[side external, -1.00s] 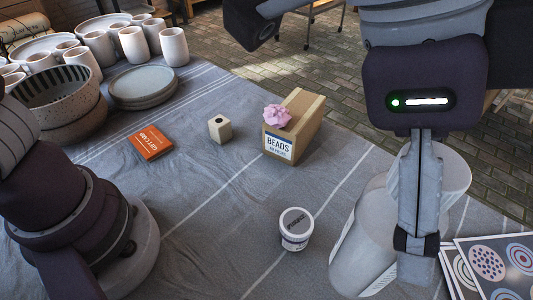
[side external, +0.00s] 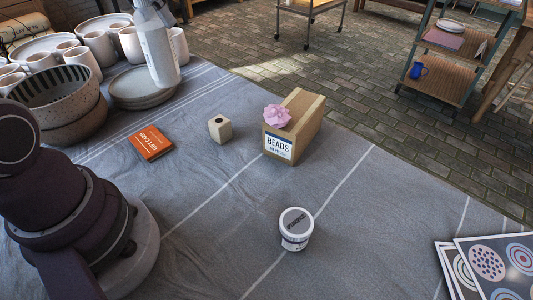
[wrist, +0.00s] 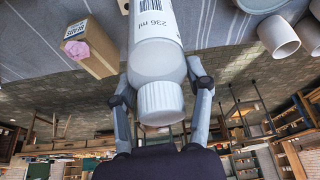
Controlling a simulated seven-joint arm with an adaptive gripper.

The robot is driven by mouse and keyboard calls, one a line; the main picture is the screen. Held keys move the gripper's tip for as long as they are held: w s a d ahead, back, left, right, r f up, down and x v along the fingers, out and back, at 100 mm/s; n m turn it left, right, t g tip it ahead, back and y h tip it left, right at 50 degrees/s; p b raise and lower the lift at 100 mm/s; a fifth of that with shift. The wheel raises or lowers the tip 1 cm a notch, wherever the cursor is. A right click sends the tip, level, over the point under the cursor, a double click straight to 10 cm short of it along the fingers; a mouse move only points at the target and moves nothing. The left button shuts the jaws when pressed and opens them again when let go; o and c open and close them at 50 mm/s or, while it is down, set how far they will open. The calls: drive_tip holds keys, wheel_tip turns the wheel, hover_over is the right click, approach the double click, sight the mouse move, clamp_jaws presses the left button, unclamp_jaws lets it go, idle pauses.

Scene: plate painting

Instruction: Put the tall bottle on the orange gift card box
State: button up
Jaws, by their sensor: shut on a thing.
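The tall bottle is white with a ribbed cap. It shows in the side external view (side external: 160,52), raised and slightly tilted over the stacked plates at upper left. My gripper (wrist: 162,80) is shut on the bottle near its cap in the wrist view, the bottle (wrist: 158,40) between its two fingers. In the side external view only a bit of the gripper shows at the top edge. The orange gift card box (side external: 151,143) lies flat on the cloth, below and apart from the bottle, with nothing on it.
Stacked plates (side external: 143,98), speckled bowls (side external: 62,120) and several mugs (side external: 88,48) crowd the upper left. A wooden cube (side external: 220,129), a beads box (side external: 306,125) with a pink lump (side external: 276,116) and a white tub (side external: 296,229) stand to the right. Cloth between them is clear.

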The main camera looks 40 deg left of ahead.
drive_tip(key=s+a+n+y, duration=0.1)
drive_tip(key=s+a+n, duration=0.3)
drive_tip(key=s+a, duration=0.2)
wheel_tip(320, 180, down, 14)
drive_tip(key=shift+d+r, duration=0.2)
drive_tip(key=shift+r, duration=0.05)
drive_tip(key=shift+w, duration=0.15)
drive_tip(key=shift+f, duration=0.15)
drive_tip(key=o, duration=1.2)
drive_tip(key=shift+o, duration=0.2)
